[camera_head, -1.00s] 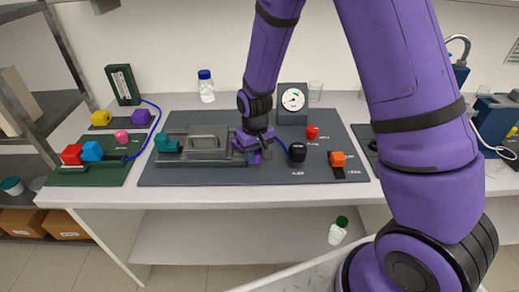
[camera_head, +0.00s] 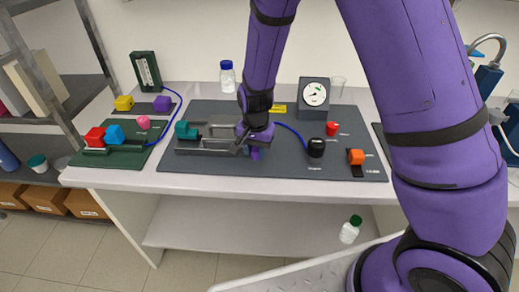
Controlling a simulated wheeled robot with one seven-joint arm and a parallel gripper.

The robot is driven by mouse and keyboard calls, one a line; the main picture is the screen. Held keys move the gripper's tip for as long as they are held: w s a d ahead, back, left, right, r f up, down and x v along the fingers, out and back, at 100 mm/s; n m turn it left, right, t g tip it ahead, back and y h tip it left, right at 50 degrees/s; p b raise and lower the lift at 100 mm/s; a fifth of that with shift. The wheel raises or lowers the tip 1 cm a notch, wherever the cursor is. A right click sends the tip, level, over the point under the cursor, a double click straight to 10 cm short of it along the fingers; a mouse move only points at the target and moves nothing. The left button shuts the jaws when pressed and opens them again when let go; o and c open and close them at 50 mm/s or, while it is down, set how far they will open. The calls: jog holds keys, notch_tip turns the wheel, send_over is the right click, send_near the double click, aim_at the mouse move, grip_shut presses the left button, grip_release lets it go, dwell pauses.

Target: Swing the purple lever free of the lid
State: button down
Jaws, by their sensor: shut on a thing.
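The grey lid (camera_head: 222,125) lies on a low grey base on the left half of the dark mat (camera_head: 345,174). A teal lever (camera_head: 186,130) is at its left end. My gripper (camera_head: 256,143) points down at the right end of the lid's base, close beside it. A small purple piece, which I take to be the purple lever (camera_head: 255,154), shows just under and in front of the jaws. The jaws are shut on it. My wrist hides most of the lever and its pivot, so I cannot tell whether it still overlaps the lid.
A black knob (camera_head: 315,147), a red knob (camera_head: 332,128) and an orange block (camera_head: 356,157) stand to the right. A gauge (camera_head: 314,93) and a bottle (camera_head: 227,76) stand behind. A blue tube runs behind my gripper. A green panel (camera_head: 120,158) with coloured blocks lies left.

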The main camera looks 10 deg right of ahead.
jog(key=shift+a, duration=0.15)
dwell(0.3)
jog(key=c, duration=0.8)
grip_release()
jog(key=shift+o, duration=0.2)
notch_tip(320, 180, up, 11)
jog(key=shift+f, duration=0.1)
jog(key=s+d+r+n+t, duration=0.1)
jog(key=s+d+r, duration=0.2)
jog(key=r, duration=0.2)
jog(key=s+d+r+n+y, duration=0.1)
jog(key=s+d+r, duration=0.15)
jog(key=r, duration=0.25)
jog(key=s+d+r+n+t, duration=0.1)
jog(key=s+d+r, duration=0.25)
jog(key=r, duration=0.25)
jog(key=s+d+r+n+t, duration=0.1)
jog(key=s+d+r, duration=0.1)
jog(key=s, duration=0.3)
jog(key=s+d+r+n+t, duration=0.1)
jog(key=s+d+r, duration=0.1)
jog(key=s, duration=0.3)
jog(key=s+d+r+n+t+h, duration=0.1)
jog(key=s+d+r, duration=0.2)
jog(key=s+d, duration=0.1)
jog(key=shift+s, duration=0.6)
